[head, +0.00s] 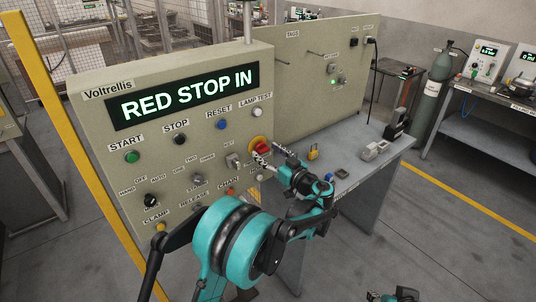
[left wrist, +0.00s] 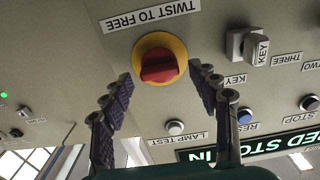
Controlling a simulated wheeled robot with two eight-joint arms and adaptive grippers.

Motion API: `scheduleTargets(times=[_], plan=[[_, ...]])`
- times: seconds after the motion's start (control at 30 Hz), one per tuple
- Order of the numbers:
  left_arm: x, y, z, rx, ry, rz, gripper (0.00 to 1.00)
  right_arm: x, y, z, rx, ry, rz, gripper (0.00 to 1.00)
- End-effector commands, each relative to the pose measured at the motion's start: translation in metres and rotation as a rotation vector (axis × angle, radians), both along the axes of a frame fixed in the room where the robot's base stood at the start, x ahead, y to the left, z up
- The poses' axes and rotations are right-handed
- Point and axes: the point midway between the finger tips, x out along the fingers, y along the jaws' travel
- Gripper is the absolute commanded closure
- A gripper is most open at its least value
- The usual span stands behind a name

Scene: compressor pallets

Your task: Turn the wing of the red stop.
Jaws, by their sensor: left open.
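The red stop (head: 263,148) sits on a yellow ring at the right side of the beige panel. In the left wrist view the red stop (left wrist: 160,66) shows its raised wing lying nearly level across the yellow ring, under a label "TWIST TO FREE". My left gripper (head: 271,151) is open and empty, close in front of the stop. In the left wrist view its fingers (left wrist: 161,80) stand apart, to the left and right of the stop, with gaps visible. The display (head: 184,94) reads "RED STOP IN". Part of my right gripper (head: 397,296) shows at the bottom edge; its fingers are unclear.
The lamp test button (head: 257,112) and a key switch (head: 233,160) are near the stop. The left wrist view also shows the key switch (left wrist: 258,48). A grey bench (head: 385,165) with a yellow padlock (head: 313,152) stands to the right. Open floor lies beyond it.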

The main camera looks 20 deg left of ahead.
Motion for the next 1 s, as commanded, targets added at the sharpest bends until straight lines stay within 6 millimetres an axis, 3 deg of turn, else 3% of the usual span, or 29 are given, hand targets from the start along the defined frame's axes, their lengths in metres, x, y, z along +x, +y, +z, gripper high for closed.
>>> scheduleTargets(times=[0.1,0.13,0.3,0.67,1.0], plan=[[-0.0001,-0.0002,0.0002,0.0,0.0,0.0,0.4,0.0,0.0,0.0003,0.0,0.0,0.0,0.6],[-0.0002,-0.0002,0.0002,0.0,0.0,0.0,0.45,0.0,0.0,0.0003,0.0,0.0,0.0,0.6],[-0.0002,-0.0003,0.0001,0.0,0.0,0.0,0.9,0.0,0.0,0.0003,0.0,0.0,0.0,0.6],[-0.0001,-0.0004,0.0001,0.023,0.03,0.0,0.9,0.0,0.0,0.0005,0.0,0.0,0.0,0.6],[0.0007,-0.0012,0.0001,0.154,0.198,0.0,0.9,0.0,0.0,0.0019,0.0,0.0,0.0,0.6]])
